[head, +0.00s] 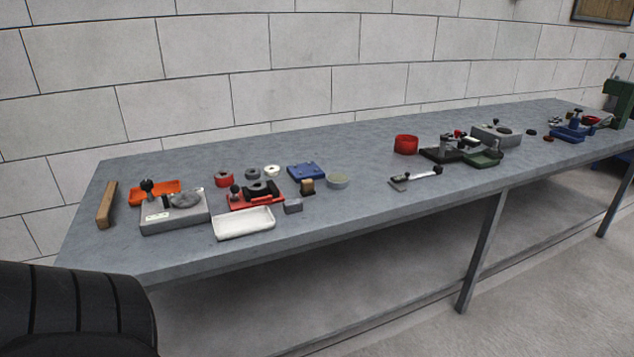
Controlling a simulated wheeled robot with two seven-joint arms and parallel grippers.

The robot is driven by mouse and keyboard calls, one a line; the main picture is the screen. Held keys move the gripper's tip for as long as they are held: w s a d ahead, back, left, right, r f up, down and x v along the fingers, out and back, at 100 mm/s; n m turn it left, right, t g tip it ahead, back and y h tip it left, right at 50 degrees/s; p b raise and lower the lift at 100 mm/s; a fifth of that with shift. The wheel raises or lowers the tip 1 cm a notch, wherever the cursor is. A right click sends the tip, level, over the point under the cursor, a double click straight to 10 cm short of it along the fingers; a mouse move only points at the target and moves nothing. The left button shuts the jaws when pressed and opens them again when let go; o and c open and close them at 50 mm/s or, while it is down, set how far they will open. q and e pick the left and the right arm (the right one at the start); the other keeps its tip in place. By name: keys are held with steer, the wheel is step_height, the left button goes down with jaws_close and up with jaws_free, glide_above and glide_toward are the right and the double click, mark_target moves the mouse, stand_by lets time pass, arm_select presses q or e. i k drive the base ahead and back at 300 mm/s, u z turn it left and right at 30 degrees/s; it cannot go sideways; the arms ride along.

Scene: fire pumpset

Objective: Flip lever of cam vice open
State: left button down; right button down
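On the near left part of the bench, a red-based fixture (238,207) carries black parts and a lever with a black ball knob (234,189). To its left, a grey block fixture (176,221) has a black ball-knobbed lever (147,187) standing up at its back left. Either may be the cam vice; at this size I cannot tell which, nor whether its cam is open or shut. Neither of my grippers is in view, and nothing is seen touching these fixtures.
The grey bench (360,225) runs away to the right along a block wall. More fixtures stand farther right. A black ribbed shape fills the lower left corner.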

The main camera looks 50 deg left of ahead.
mark_target(235, 188)
steer(key=u, duration=0.15)
steer(key=i, duration=0.9)
steer(key=u, duration=1.25)
steer(key=i, duration=0.55)
steer(key=u, duration=0.55)
